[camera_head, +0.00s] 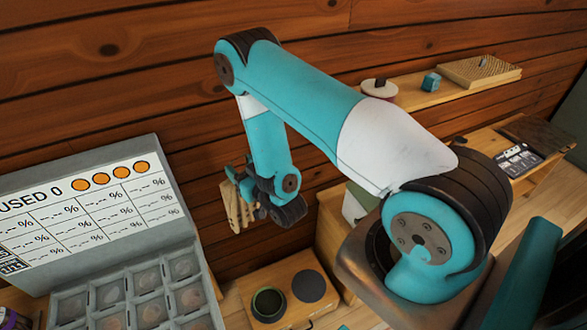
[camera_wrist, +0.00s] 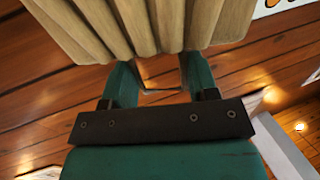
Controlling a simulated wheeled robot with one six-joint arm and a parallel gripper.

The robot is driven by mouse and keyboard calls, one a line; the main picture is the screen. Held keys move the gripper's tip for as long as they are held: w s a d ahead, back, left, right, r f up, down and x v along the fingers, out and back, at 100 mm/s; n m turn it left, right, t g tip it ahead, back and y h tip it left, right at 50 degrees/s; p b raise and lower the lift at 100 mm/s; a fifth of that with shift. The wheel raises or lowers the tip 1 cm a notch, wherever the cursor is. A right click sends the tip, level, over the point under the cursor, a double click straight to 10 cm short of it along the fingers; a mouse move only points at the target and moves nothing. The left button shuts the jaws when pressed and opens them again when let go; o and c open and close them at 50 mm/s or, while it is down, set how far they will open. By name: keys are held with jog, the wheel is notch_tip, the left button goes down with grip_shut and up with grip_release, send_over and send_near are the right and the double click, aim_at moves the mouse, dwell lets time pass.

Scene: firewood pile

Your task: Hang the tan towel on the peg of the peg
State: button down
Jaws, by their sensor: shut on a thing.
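The tan towel (camera_head: 236,208) hangs in pleated folds from my gripper (camera_head: 250,185), in front of the plank wall. In the wrist view the towel (camera_wrist: 150,25) fills the top of the picture, and the two teal fingers of my gripper (camera_wrist: 158,70) reach up to it. My gripper is shut on the towel, whose gripped part is mostly hidden. I cannot make out a peg in either view.
A grey case (camera_head: 75,147) with a display lid and compartments stands at the left. A low wooden box (camera_head: 283,280) with round tops stands below.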

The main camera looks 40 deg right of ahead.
jog(key=w+d+f+m+h+b, duration=0.2)
jog(key=d+f+m+h+b, duration=0.7)
jog(key=b, duration=2.2)
jog(key=w+d+f+n+y+p, duration=0.1)
jog(key=w+p, duration=0.1)
jog(key=p, duration=0.1)
jog(key=w+d+f+n+y+p, duration=0.1)
jog(key=w+f+p, duration=0.1)
jog(key=w+p, duration=0.1)
jog(key=w+d+f+n+y+p, duration=0.1)
jog(key=w+f+p, duration=0.1)
jog(key=w+p, duration=0.1)
jog(key=shift+w+d+f+g+y+p, duration=0.2)
jog(key=shift+d+g+y+p, duration=0.1)
jog(key=shift+d+g+y, duration=0.1)
jog(key=shift+w+d+f+p, duration=0.15)
jog(key=shift+w+f+p, duration=0.3)
jog(key=shift+p, duration=0.4)
jog(key=shift+f, duration=0.1)
